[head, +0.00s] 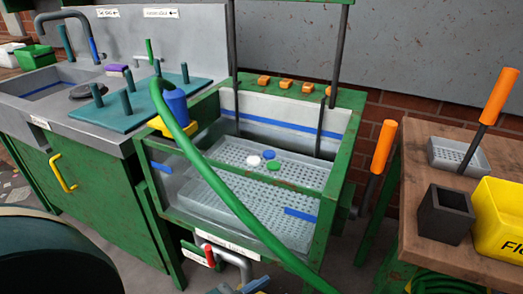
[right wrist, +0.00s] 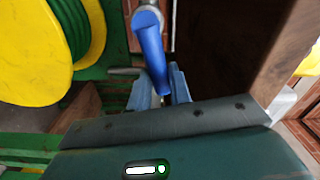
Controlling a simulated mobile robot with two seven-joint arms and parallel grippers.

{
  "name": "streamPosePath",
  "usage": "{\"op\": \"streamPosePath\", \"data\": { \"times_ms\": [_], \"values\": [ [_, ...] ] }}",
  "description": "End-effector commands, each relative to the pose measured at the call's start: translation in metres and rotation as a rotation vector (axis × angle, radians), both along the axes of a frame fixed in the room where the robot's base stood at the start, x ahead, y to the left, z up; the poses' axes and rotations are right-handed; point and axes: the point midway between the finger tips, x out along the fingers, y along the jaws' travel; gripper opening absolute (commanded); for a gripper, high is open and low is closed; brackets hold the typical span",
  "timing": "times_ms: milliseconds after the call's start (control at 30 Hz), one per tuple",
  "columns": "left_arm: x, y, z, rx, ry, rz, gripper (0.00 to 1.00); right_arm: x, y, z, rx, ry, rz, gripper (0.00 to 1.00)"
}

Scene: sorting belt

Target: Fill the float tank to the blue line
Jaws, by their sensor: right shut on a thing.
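The float tank (head: 331,187) is a green-framed box with clear sides, in the middle of the head view. A blue line (head: 290,126) runs along its pale inner back wall, with blue marks on the front side. A perforated grey tray (head: 222,154) shows inside, with white, blue and green discs around its middle. I cannot make out a water surface. In the right wrist view my right gripper (right wrist: 159,88) is shut on a blue lever (right wrist: 152,50) that hangs from a grey pipe fitting (right wrist: 146,18). My left gripper is not in view.
A green hose (head: 225,190) crosses in front of the tank from a blue nozzle (head: 174,103). A red lever (head: 209,256) sits on the pipe below. A sink counter stands left; a wooden table (head: 418,150) with a yellow bin (head: 497,215) stands right. The right wrist view shows a yellow hose reel (right wrist: 35,45).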

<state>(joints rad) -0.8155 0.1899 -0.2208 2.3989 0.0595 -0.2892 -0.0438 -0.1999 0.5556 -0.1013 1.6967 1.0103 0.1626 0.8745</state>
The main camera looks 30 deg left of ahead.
Motion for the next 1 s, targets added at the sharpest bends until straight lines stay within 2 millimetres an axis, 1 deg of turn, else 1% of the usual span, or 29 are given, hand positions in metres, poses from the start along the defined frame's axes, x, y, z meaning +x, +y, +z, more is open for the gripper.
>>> {"op": "streamPosePath", "data": {
  "times_ms": [167,233,400,533,633,867,1000],
  "values": [
    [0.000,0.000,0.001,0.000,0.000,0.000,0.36,0.000,0.002,0.000,-0.002,0.003,0.003,0.00],
    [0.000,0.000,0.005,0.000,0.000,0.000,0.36,0.000,0.002,0.002,-0.022,0.001,0.003,0.00],
    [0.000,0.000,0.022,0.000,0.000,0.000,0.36,0.000,0.005,0.011,-0.145,-0.007,0.004,0.00],
    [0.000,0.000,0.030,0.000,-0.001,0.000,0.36,-0.001,0.007,0.014,-0.226,-0.015,0.004,0.00],
    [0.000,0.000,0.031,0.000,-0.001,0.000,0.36,-0.001,0.007,0.014,-0.256,-0.018,0.005,0.00],
    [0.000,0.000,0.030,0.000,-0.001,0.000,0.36,-0.001,0.007,0.013,-0.260,-0.019,0.004,0.00],
    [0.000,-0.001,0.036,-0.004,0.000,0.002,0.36,-0.001,0.008,0.017,-0.290,-0.022,0.004,0.00]
  ]
}}
